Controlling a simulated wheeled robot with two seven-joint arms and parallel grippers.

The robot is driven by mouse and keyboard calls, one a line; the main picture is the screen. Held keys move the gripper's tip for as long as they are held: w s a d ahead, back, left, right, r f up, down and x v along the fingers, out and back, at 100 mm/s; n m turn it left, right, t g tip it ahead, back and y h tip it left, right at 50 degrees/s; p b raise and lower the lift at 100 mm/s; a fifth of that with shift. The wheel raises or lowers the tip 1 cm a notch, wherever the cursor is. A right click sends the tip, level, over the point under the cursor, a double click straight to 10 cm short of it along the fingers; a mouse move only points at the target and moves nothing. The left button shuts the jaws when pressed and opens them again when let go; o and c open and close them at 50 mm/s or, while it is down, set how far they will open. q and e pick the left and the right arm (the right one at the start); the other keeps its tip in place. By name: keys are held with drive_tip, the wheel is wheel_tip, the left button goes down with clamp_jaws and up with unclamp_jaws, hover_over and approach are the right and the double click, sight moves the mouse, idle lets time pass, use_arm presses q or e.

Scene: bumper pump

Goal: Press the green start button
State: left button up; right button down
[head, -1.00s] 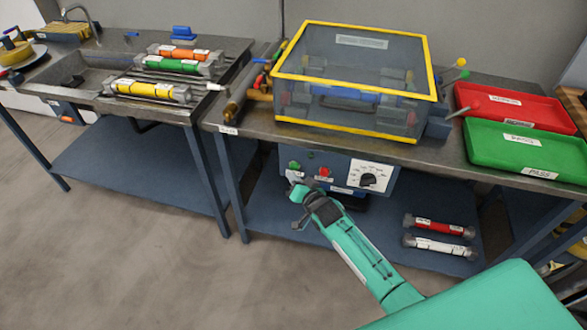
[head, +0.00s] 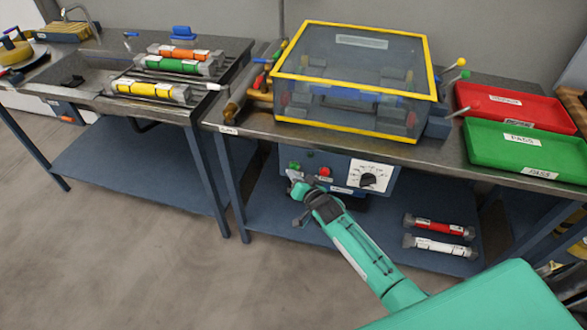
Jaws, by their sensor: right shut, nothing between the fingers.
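The green start button (head: 295,165) is on the front of the blue control panel (head: 342,187) under the right table's edge, left of a red button (head: 324,171). My right gripper (head: 294,176) is shut and empty. Its tips are at the panel's left part, just below the green button in the picture. I cannot tell whether they touch the button or the panel. My left gripper is not in view.
A clear yellow-edged box (head: 355,60) stands on the table above. Red (head: 515,105) and green (head: 530,150) trays lie right of it. Red and white cylinders (head: 438,247) lie on the lower shelf.

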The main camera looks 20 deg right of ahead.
drive_tip(key=shift+w+d, duration=0.3)
drive_tip(key=shift+w, duration=0.1)
idle(0.7)
idle(0.3)
drive_tip(key=shift+s+a+p, duration=0.45)
drive_tip(key=shift+s+a, duration=0.1)
drive_tip(key=shift+s, duration=0.25)
drive_tip(key=s+a+p, duration=0.1)
drive_tip(key=s, duration=0.1)
drive_tip(key=s+a+p, duration=0.1)
drive_tip(key=s, duration=0.1)
drive_tip(key=shift+a+p, duration=0.3)
drive_tip(key=shift+a, duration=0.1)
idle(0.5)
